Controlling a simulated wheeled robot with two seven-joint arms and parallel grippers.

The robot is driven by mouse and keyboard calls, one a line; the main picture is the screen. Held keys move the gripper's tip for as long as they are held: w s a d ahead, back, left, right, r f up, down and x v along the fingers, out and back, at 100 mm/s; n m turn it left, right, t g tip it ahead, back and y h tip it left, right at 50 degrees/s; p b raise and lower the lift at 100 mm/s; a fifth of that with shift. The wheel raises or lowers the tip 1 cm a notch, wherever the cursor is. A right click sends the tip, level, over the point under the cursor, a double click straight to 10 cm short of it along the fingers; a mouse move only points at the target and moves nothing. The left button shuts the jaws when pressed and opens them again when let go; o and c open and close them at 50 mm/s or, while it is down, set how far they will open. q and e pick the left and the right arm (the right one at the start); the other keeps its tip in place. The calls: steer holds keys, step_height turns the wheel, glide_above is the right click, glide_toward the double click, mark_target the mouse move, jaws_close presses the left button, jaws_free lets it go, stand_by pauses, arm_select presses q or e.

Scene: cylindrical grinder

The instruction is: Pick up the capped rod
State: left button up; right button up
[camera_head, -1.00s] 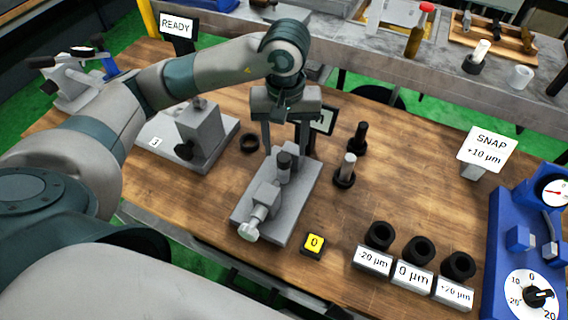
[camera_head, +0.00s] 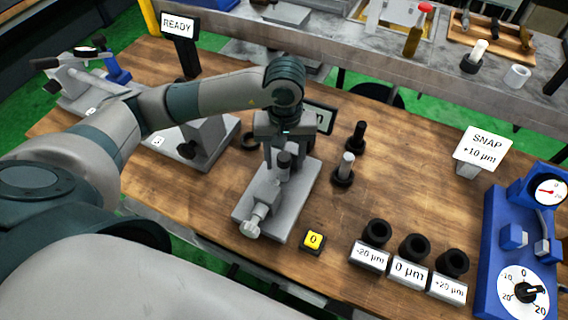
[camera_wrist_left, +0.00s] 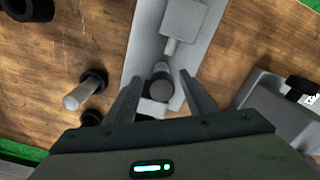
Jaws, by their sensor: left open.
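A dark capped rod (camera_head: 284,161) stands upright in a grey clamp fixture (camera_head: 294,208) on the wooden bench. My left gripper (camera_head: 285,152) is open directly above and around it, pointing down. In the left wrist view, the dark round cap (camera_wrist_left: 161,88) lies between the two spread fingertips of my left gripper (camera_wrist_left: 160,84), with a gap visible on both sides. I cannot tell exactly how far the fingers reach down beside it. My right gripper is not in view.
Right of the fixture stand a pale rod in a black base (camera_head: 345,167) and a black rod (camera_head: 357,137). The bench middle right is clear.

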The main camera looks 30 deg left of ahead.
mark_target(284, 167)
arm_select(q)
steer(key=shift+f+p, duration=0.3)
step_height(284, 167, down, 3)
steer(key=shift+a+r+p, duration=0.1)
steer(key=shift+p, duration=0.6)
steer(key=shift+f, duration=0.45)
jaws_close()
